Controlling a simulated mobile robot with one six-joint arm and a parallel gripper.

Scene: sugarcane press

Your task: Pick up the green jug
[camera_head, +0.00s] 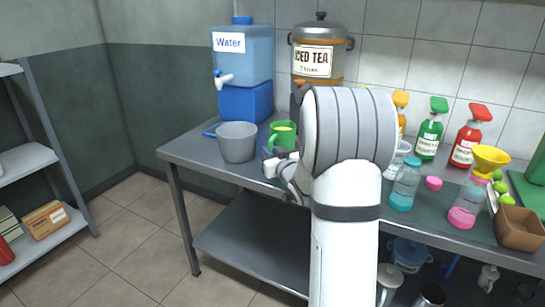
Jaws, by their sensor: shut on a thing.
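The green jug (285,133) stands on the metal table, just right of a grey pot. My gripper (274,160) is at the jug's near side, low by the table's front edge. It is shut on the jug, though the fingertips are small and partly covered by my wrist. My large grey and white arm hides the jug's right surroundings. I cannot tell whether the jug's base touches the table.
The grey pot (237,141) stands close on the left. Behind are a blue water dispenser (243,60) and an iced tea urn (318,50). Spray bottles (430,130), jars (405,185) and a brown box (519,228) crowd the right. Shelves (28,160) stand far left.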

